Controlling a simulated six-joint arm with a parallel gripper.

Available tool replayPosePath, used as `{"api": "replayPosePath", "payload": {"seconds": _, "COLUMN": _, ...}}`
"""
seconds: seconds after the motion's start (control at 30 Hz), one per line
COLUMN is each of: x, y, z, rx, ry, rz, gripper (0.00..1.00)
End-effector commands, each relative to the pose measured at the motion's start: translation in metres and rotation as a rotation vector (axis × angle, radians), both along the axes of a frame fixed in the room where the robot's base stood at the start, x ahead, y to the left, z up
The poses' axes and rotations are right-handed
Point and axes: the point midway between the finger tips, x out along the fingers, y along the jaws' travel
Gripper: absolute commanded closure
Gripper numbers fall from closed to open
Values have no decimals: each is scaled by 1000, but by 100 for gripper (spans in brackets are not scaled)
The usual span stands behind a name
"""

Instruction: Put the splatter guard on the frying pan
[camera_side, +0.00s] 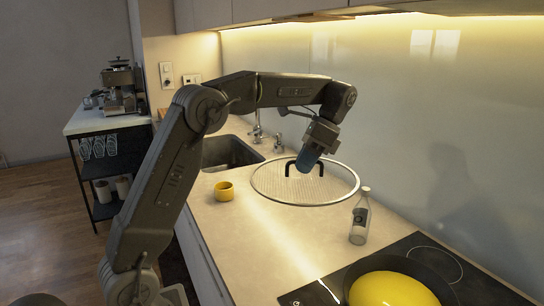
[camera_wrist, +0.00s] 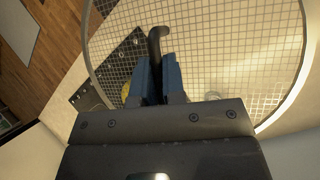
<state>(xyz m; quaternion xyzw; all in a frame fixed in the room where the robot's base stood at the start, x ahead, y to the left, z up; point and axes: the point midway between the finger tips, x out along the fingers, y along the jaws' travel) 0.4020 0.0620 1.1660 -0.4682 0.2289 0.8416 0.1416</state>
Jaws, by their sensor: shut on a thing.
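The splatter guard (camera_side: 275,188) is a round mesh screen with a metal rim and a black arched handle. My gripper (camera_side: 307,166) is shut on its handle, and the guard appears to be held above the counter. In the wrist view the mesh (camera_wrist: 225,45) fills much of the picture, and the blue fingers of my gripper (camera_wrist: 158,75) close on the black handle. The frying pan (camera_side: 440,266), dark with yellow contents, sits on the black cooktop at the front right. It is partly cut off by the picture's lower edge.
A bottle (camera_side: 360,217) stands on the counter between the guard and the cooktop (camera_side: 325,292). The sink (camera_side: 228,152) and tap (camera_side: 257,130) are behind. A wall runs along the right.

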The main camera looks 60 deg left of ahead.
Motion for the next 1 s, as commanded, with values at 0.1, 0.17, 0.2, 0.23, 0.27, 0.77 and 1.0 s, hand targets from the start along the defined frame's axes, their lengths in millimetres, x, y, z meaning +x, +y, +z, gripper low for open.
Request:
{"api": "replayPosePath", "payload": {"seconds": 0.1, "x": 15, "y": -27, "z": -3, "rx": -2, "ry": -8, "rz": 191, "gripper": 100}}
{"api": "replayPosePath", "payload": {"seconds": 0.17, "x": 22, "y": -41, "z": -3, "rx": -1, "ry": -10, "rz": 288, "gripper": 100}}
{"api": "replayPosePath", "payload": {"seconds": 0.2, "x": 27, "y": -51, "z": -3, "rx": -2, "ry": -8, "rz": 353, "gripper": 100}}
{"api": "replayPosePath", "payload": {"seconds": 0.23, "x": 31, "y": -58, "z": -2, "rx": -2, "ry": -6, "rz": 401, "gripper": 100}}
{"api": "replayPosePath", "payload": {"seconds": 0.27, "x": 35, "y": -64, "z": -1, "rx": -1, "ry": -4, "rz": 449, "gripper": 100}}
{"api": "replayPosePath", "payload": {"seconds": 0.77, "x": 76, "y": -201, "z": 9, "rx": 1, "ry": 2, "rz": 1255, "gripper": 100}}
{"api": "replayPosePath", "payload": {"seconds": 1.0, "x": 82, "y": -246, "z": 12, "rx": 3, "ry": 3, "rz": 1486, "gripper": 100}}
